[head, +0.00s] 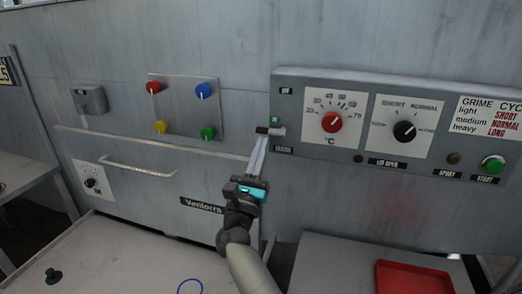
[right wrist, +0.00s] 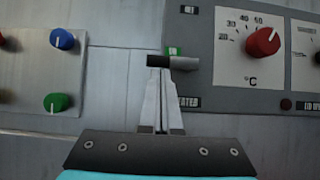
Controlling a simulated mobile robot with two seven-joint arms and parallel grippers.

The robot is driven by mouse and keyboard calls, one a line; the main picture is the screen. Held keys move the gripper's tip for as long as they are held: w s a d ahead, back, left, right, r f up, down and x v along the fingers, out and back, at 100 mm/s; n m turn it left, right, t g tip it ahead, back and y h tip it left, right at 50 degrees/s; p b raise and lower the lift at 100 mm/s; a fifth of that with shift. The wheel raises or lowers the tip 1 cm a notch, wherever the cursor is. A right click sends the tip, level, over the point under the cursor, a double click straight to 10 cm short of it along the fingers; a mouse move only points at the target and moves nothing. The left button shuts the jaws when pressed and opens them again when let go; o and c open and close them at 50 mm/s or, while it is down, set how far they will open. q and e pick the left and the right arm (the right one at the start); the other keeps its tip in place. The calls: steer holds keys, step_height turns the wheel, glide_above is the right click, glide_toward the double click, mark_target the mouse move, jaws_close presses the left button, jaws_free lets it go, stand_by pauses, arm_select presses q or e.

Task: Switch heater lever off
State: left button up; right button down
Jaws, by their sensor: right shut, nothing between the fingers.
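The heater lever (head: 270,131) is a short horizontal bar, dark at its left end and grey at its right, on the left edge of the grey control panel. It also shows in the right wrist view (right wrist: 172,62). A small green mark (head: 275,120) sits just above it, partly hidden in the right wrist view. My right gripper (head: 261,142) is shut and empty, with its pale fingers pointing up and their tips at the lever's underside. In the right wrist view its tips (right wrist: 166,76) meet the lever's lower edge in the picture; I cannot tell whether they touch. My left gripper is out of view.
The panel (head: 400,190) carries a red temperature knob (head: 331,122), a black knob (head: 404,131) and a green start button (head: 493,164). Coloured knobs sit on a plate (head: 183,85) to the left. A handle (head: 138,168) juts out below. A red tray (head: 412,279) lies at lower right.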

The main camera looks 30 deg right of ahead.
steer(key=shift+m+g+h+b, duration=0.3)
steer(key=shift+m+g+b, duration=0.1)
steer(key=shift+m, duration=0.1)
